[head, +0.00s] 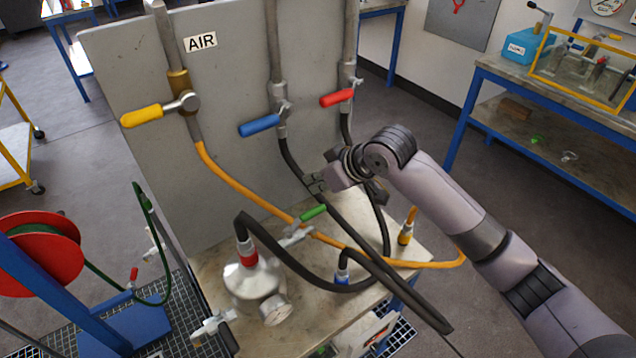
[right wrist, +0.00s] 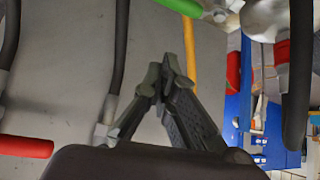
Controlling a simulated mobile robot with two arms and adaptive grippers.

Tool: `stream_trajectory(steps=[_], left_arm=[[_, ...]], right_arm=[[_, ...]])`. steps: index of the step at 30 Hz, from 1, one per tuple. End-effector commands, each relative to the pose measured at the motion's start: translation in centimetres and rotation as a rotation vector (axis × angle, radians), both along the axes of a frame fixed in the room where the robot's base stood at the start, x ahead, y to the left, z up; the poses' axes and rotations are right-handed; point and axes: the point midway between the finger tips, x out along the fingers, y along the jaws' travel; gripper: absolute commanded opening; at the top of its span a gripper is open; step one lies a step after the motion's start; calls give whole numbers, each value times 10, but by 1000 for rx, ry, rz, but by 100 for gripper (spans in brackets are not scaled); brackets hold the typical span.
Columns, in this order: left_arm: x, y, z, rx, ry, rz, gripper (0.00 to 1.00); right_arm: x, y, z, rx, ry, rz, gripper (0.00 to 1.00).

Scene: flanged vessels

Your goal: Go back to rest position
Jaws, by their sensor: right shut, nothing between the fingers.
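My right arm comes in from the right in the head view. Its gripper (head: 316,182) is in front of the grey panel, among the black hoses and above the green-handled valve. In the right wrist view the fingertips (right wrist: 168,78) meet, and the gripper is shut and empty. The silver flanged vessel (head: 252,283) stands on the bench at lower left of the gripper, with a black hose on its red-banded port. My left gripper does not show.
The grey panel (head: 225,90) carries yellow (head: 141,116), blue (head: 259,125) and red (head: 336,97) valve handles. An orange hose (head: 245,190) and black hoses hang close around the gripper. A red hose reel (head: 40,250) stands at left. A blue-framed workbench (head: 560,113) is at right.

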Motion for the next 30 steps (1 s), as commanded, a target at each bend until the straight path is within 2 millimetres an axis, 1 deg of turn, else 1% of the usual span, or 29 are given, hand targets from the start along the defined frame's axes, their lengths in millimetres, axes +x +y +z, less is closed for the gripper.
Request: stream_trajectory(steps=[3,7,9,11,14,16,18,20,23,24,27,30], left_arm=[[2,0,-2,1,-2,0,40],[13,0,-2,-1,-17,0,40],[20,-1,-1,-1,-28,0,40],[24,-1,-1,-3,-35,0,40],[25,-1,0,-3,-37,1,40],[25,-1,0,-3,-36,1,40],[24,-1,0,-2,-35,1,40],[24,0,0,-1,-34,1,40],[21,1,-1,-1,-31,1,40],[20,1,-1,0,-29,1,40],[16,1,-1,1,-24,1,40],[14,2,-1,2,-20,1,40]], right_arm=[[-4,-3,5,0,0,-1,0],[-6,-3,6,0,1,-1,0],[-11,-2,1,1,7,0,0],[-19,-1,-10,5,17,-1,0],[-45,1,-35,15,41,-11,0],[-69,0,-56,24,63,-33,0],[-94,-7,-75,27,87,-70,0],[-115,-16,-90,27,108,-110,0],[-152,-37,-115,15,150,-194,0],[-167,-48,-123,6,168,-231,0],[-202,-75,-141,-28,211,-321,0],[-231,-98,-152,-64,248,-395,0]])
